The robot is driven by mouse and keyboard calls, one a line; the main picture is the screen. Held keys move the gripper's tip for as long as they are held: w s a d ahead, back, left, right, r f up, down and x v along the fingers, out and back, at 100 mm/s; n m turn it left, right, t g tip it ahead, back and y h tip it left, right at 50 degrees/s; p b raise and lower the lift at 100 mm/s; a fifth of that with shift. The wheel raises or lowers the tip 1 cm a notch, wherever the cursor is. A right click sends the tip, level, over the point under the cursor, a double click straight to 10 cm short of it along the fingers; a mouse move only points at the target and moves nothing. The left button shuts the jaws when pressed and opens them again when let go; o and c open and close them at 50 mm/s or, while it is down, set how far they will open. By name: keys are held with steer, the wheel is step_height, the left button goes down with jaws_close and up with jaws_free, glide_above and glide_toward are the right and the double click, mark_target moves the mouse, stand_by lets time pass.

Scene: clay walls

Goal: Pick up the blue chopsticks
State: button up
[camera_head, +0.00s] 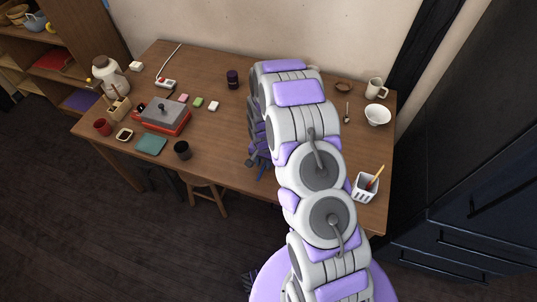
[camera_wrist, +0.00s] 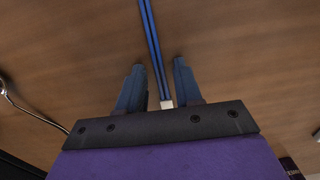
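The blue chopsticks (camera_wrist: 153,40) lie side by side on the brown wooden table in the wrist view. They run from the top edge down between my fingers, with a pale end piece (camera_wrist: 167,104) near the gripper's base. My gripper (camera_wrist: 159,66) is open, with one finger on each side of the chopsticks and a visible gap to both. In the head view my gripper (camera_head: 256,167) is low by the table's front edge, partly behind my arm. The chopsticks cannot be made out there.
On the table (camera_head: 225,135), a white basket (camera_head: 364,190) stands front right and a white bowl (camera_head: 377,115) back right. A black cup (camera_head: 182,150) and a red-and-grey appliance (camera_head: 162,118) stand left. A dark jar (camera_head: 232,79) stands at the back. A shiny curved object (camera_wrist: 20,105) is left of my gripper.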

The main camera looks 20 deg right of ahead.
jaws_close()
stand_by(0.4)
